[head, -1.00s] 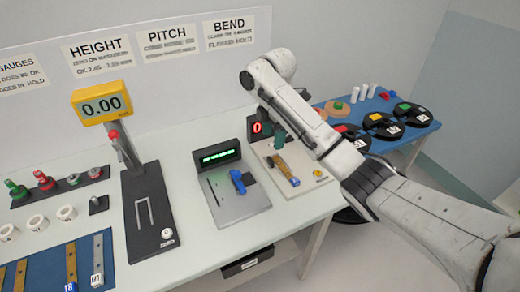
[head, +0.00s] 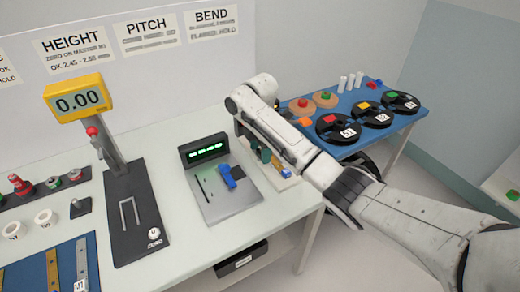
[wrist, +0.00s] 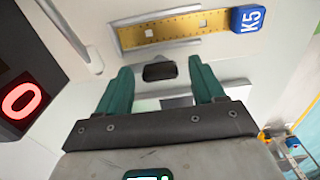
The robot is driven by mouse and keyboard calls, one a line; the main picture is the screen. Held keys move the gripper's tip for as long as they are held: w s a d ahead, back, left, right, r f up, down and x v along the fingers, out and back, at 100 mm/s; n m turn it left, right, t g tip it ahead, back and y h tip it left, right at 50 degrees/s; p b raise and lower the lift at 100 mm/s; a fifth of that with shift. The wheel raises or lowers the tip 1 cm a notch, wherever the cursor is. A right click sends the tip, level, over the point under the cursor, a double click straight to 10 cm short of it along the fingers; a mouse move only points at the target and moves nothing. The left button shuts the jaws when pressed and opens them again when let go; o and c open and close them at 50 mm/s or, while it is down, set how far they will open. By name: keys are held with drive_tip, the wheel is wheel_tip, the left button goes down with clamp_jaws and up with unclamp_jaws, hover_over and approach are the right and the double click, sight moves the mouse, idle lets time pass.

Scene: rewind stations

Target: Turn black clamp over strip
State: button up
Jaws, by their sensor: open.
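In the wrist view a brass-coloured strip (wrist: 180,31) with a blue K5 tag (wrist: 248,19) lies along a silver-edged channel on the pale bend station. The black clamp (wrist: 159,72) is a small dark block beside the strip, apart from it and not across it. My gripper (wrist: 160,72) is open, with its teal fingers on either side of the clamp in the picture. I cannot tell whether they touch it or how high they are above it. In the head view my arm hides most of the station, and the clamp is not visible there.
The red 0 display (wrist: 20,100) stands close at left in the wrist view. In the head view, the pitch station (head: 225,190) with a blue part is left of my arm. The height gauge (head: 130,215) stands farther left. A blue table (head: 345,98) with reels is behind right.

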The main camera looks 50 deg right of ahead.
drive_tip(key=c, duration=1.1)
drive_tip(key=shift+o, duration=0.2)
drive_tip(key=shift+m+p, duration=0.3)
drive_tip(key=shift+p, duration=0.05)
drive_tip(key=m+p, duration=0.2)
drive_tip(key=shift+a+r+m+p, duration=0.1)
drive_tip(key=shift+r+m+p, duration=0.05)
drive_tip(key=shift+m+p, duration=0.2)
drive_tip(key=m+p, duration=0.3)
drive_tip(key=m, duration=0.2)
drive_tip(key=m+p, duration=0.2)
drive_tip(key=m, duration=0.2)
drive_tip(key=shift+m, duration=0.35)
drive_tip(key=m+p, duration=0.1)
drive_tip(key=m, duration=0.3)
drive_tip(key=shift+m, duration=0.4)
drive_tip(key=shift+w, duration=0.1)
